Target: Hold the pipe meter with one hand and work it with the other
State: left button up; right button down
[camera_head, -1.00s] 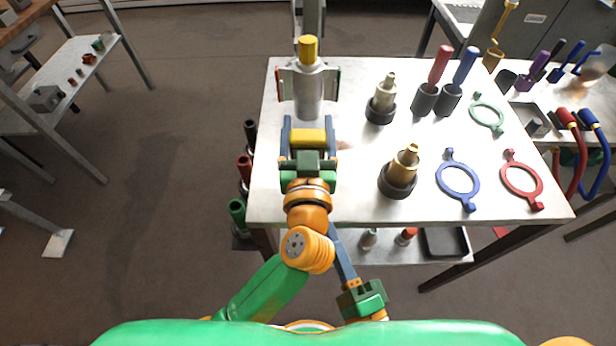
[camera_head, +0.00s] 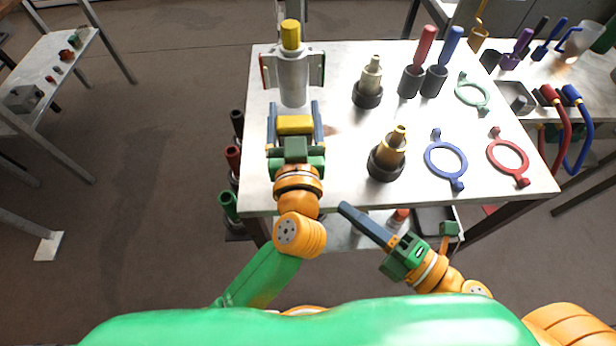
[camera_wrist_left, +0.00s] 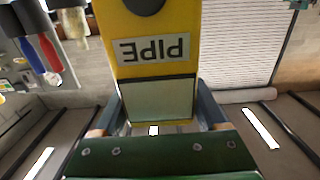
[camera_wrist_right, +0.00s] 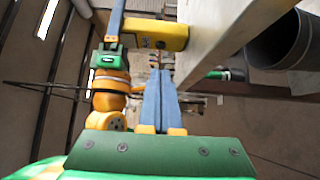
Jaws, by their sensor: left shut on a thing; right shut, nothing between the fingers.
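The pipe meter (camera_head: 295,124) is a yellow block. In the left wrist view it (camera_wrist_left: 150,55) fills the upper middle and shows a "PIPE" label, a pale panel and a dark round part cut by the frame's top. My left gripper (camera_head: 294,112) is shut on it, one blue finger on each side, over the table's left front. My right gripper (camera_head: 344,208) is shut and empty by the table's front edge, apart from the meter. In the right wrist view its fingers (camera_wrist_right: 160,76) are together, and the meter (camera_wrist_right: 155,36) shows beyond them.
Behind the meter stands a grey cylinder with a yellow top (camera_head: 293,75). To the right are brass fittings on black bases (camera_head: 387,155), a blue ring (camera_head: 446,160) and a red ring (camera_head: 508,157). The table (camera_head: 340,180) is bare near its front edge.

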jog(key=x, duration=1)
jog(key=shift+w, duration=0.9)
jog(key=v, duration=1)
jog(key=shift+s, duration=0.15)
